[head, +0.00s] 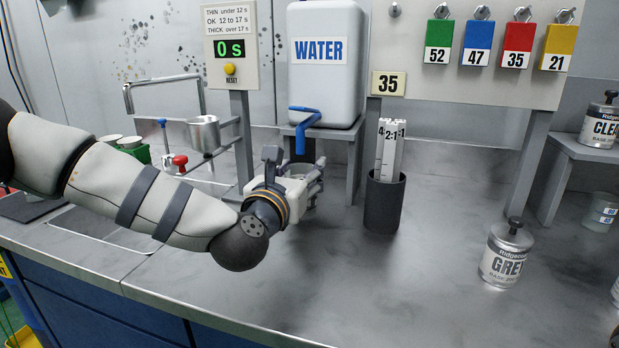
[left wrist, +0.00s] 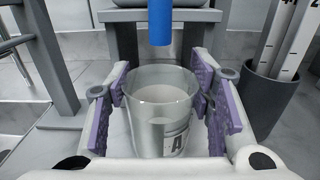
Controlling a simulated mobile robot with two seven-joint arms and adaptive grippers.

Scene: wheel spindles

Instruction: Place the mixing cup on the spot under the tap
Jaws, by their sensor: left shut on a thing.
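The mixing cup (left wrist: 158,115) is clear, upright and has a label starting with "A" in the left wrist view. My left gripper (head: 305,175) is shut on it, with a purple pad on each side. In the head view the gripper hides most of the cup. The blue tap (head: 303,120) of the white water tank (head: 325,75) is just above and behind the gripper. In the left wrist view the tap's spout (left wrist: 160,25) hangs above and beyond the cup's rim. The spot under the tap is hidden. My right gripper is not in view.
A dark holder (head: 384,205) with white measuring sticks stands right of the gripper. A grey base can (head: 507,255) is on the right. A metal pot (head: 204,133) and a red-handled item (head: 180,160) are at the left. The front middle of the counter is clear.

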